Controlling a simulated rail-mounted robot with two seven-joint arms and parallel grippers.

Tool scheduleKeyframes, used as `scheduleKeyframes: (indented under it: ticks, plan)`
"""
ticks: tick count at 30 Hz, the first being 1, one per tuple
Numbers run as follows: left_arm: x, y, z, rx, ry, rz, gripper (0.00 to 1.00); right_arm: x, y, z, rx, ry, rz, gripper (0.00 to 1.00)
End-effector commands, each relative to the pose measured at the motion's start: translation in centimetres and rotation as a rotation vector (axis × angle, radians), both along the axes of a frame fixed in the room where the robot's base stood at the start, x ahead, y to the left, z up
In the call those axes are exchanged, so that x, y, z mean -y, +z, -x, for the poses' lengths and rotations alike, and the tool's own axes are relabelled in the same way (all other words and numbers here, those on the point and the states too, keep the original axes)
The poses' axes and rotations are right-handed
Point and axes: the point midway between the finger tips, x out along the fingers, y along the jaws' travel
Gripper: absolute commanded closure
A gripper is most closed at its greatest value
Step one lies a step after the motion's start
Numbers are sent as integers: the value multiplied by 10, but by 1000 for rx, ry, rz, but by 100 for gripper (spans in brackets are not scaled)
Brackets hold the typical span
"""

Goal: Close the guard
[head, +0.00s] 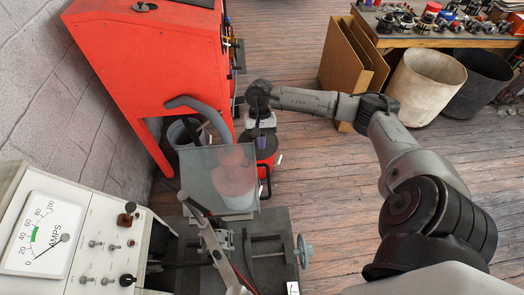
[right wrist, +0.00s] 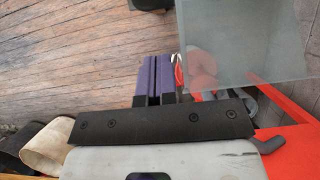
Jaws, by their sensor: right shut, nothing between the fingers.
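The guard (head: 207,168) is a clear, greyish, see-through panel over the dark metal bench (head: 272,226) in the head view. It appears raised, though its exact tilt is hard to tell. Red shapes show through it. In the right wrist view the guard (right wrist: 245,50) fills the upper right. My right gripper (head: 257,142) is beyond the guard's upper right edge in the head view, empty. In the right wrist view its purple fingers (right wrist: 153,80) are together, close to the guard's left edge; I cannot tell whether they touch it. My left gripper is not in view.
A red cabinet (head: 150,55) stands at the upper left. A panel with an amps meter (head: 42,236) is at the lower left. A handwheel (head: 304,251) juts from the bench's right side. Cardboard (head: 347,62) and bins (head: 424,85) stand at the upper right.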

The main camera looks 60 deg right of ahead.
Motion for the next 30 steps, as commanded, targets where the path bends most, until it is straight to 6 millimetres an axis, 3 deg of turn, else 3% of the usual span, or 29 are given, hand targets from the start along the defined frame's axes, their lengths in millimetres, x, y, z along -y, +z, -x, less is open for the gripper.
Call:
scheduleKeyframes:
  ticks: [3, 12, 30]
  plan:
    - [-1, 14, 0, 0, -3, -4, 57, -12, -6, 8, -2, 3, -2, 100]
    - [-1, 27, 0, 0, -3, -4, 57, -31, -17, 20, 1, 0, 0, 100]
    - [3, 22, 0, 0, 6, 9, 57, -32, -20, 20, 9, 0, 13, 100]
